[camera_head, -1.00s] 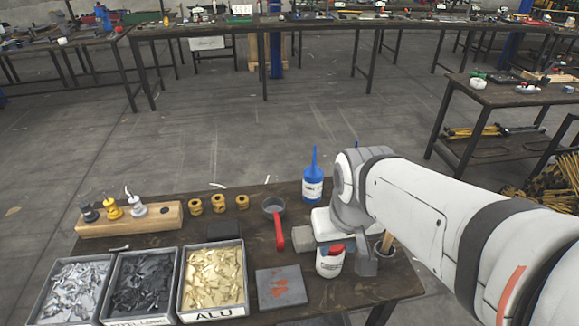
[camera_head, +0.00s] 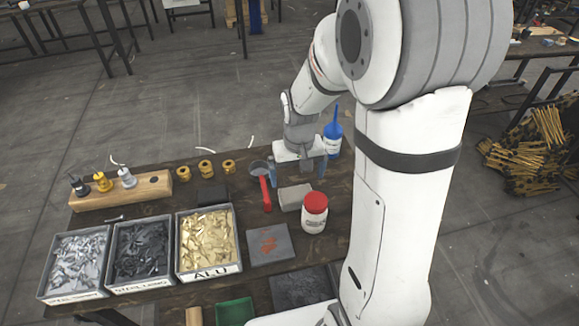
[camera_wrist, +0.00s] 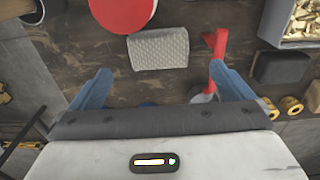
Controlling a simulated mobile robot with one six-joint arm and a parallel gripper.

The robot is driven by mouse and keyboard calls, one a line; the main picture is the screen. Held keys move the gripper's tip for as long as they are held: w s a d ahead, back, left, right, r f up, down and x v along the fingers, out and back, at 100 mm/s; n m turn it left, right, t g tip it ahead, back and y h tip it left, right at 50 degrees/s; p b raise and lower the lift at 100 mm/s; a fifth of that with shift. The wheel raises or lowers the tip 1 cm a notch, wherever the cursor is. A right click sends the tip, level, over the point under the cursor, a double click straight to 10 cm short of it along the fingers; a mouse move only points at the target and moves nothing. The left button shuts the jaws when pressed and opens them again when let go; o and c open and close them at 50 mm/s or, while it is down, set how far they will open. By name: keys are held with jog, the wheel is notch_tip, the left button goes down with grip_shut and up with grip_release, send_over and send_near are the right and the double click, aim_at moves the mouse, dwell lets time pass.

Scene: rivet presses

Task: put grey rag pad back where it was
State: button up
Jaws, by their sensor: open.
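The grey rag pad (camera_head: 293,197) is a small light-grey block lying on the dark bench, between the red-handled cup (camera_head: 265,193) and the white jar with a red lid (camera_head: 315,212). In the wrist view the pad (camera_wrist: 158,48) shows a ribbed, woven top and lies just beyond my fingertips, roughly centred between them. My gripper (camera_wrist: 160,70) is open and empty, with its two blue fingers spread wide. In the head view my gripper (camera_head: 311,178) points down just behind the pad. I cannot tell its exact height over the bench.
The blue bottle (camera_head: 332,135) stands close behind my gripper. A flat grey plate with red stains (camera_head: 268,245) lies in front of the cup. A black block (camera_head: 212,195), brass rings (camera_head: 205,167) and bins of rivets (camera_head: 208,240) are to the left.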

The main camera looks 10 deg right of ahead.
aim_at(296, 193)
jog(key=w+f, duration=0.1)
jog(key=f, duration=0.1)
jog(key=shift+w+f, duration=0.3)
jog(key=shift+w, duration=0.05)
notch_tip(296, 193, down, 8)
jog(key=shift+s+d+r+p, duration=0.1)
jog(key=shift+d+r+p, duration=0.1)
jog(key=shift+p, duration=0.4)
jog(key=c, duration=0.8)
